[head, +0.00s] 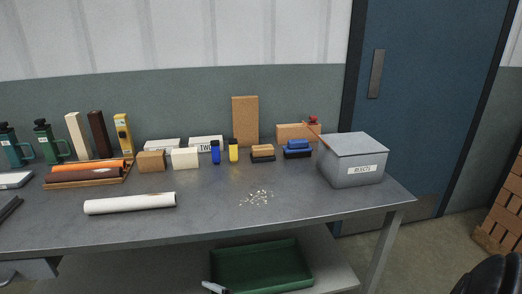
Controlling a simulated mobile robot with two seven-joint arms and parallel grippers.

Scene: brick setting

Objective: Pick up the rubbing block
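I cannot tell for sure which thing is the rubbing block. Several block-like things stand along the back half of the grey workbench (215,217). They are a brown block (151,161), a cream block (185,159), a block with a tan top and dark base (262,154), and one with a blue top and dark base (298,149). All rest on the bench, apart from one another. Neither of my grippers can be made out in the head view.
A grey lidded box (353,165) stands at the right end. Blue (215,152) and yellow (233,151) upright items stand mid-bench. A white roll (130,203) lies front left. Small pale bits (257,198) lie front centre. A green tray (262,268) is below.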

